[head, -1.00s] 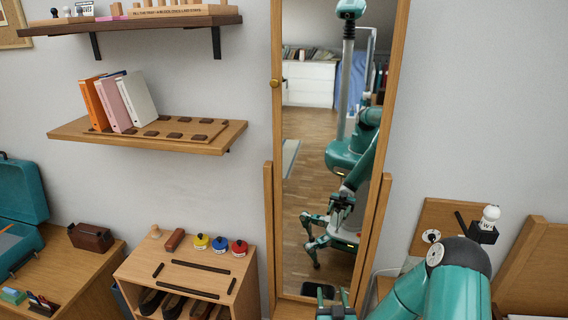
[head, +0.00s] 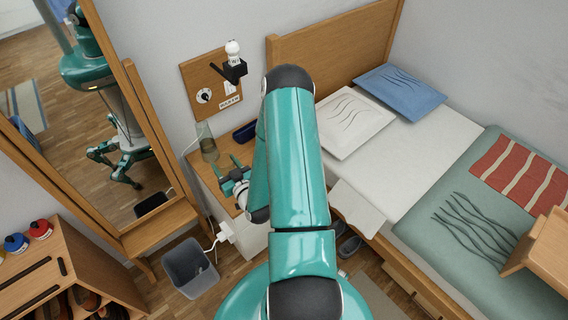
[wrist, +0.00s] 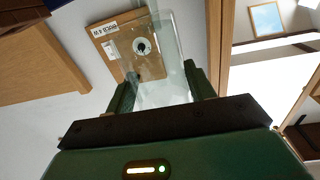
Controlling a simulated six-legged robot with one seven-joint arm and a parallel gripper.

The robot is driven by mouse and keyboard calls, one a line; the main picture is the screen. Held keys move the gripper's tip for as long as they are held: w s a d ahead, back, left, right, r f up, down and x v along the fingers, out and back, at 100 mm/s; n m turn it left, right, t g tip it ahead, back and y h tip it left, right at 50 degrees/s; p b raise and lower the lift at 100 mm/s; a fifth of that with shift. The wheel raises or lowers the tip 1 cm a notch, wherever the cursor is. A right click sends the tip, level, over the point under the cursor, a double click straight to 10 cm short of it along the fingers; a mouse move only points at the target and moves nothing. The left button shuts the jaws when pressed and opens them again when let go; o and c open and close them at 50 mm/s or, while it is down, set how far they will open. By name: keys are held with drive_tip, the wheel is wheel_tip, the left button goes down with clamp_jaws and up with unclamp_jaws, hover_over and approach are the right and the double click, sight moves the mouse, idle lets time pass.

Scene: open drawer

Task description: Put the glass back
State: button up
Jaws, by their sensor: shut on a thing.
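A clear glass (wrist: 160,93) is between the two fingers of my gripper (wrist: 160,76) in the wrist view. The gripper is shut on it, and the glass reaches beyond the fingertips. In the head view, my gripper (head: 230,176) is above the front left part of a wooden bedside cabinet (head: 206,178). A see-through glass shape (head: 207,146) shows just beyond the fingers there. I cannot tell whether its base touches the cabinet top. My arm hides much of the cabinet's right side.
A dark blue case (head: 244,132) lies at the back of the cabinet. A grey bin (head: 188,268) and the mirror (head: 130,150) stand left. The bed (head: 405,160) is right.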

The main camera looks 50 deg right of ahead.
drive_tip(key=s+d+f+m+g+h, duration=0.1)
drive_tip(key=s+d+m+g+h, duration=0.1)
drive_tip(key=s+d, duration=1.2)
drive_tip(key=shift+s+d+m+h, duration=0.3)
drive_tip(key=shift+d+m+h, duration=0.2)
drive_tip(key=shift+h, duration=0.6)
drive_tip(key=shift+d+f, duration=0.1)
drive_tip(key=shift+w+d+f, duration=1.55)
drive_tip(key=shift+d+f, duration=0.15)
drive_tip(key=shift+f, duration=0.4)
drive_tip(key=shift+w+d+f, duration=1.55)
drive_tip(key=shift+d+f, duration=0.2)
drive_tip(key=shift+f, duration=0.3)
drive_tip(key=shift+w+d+f, duration=1.55)
drive_tip(key=shift+d+f, duration=0.15)
drive_tip(key=shift+f, duration=0.4)
drive_tip(key=shift+f, duration=0.1)
drive_tip(key=o, duration=1.2)
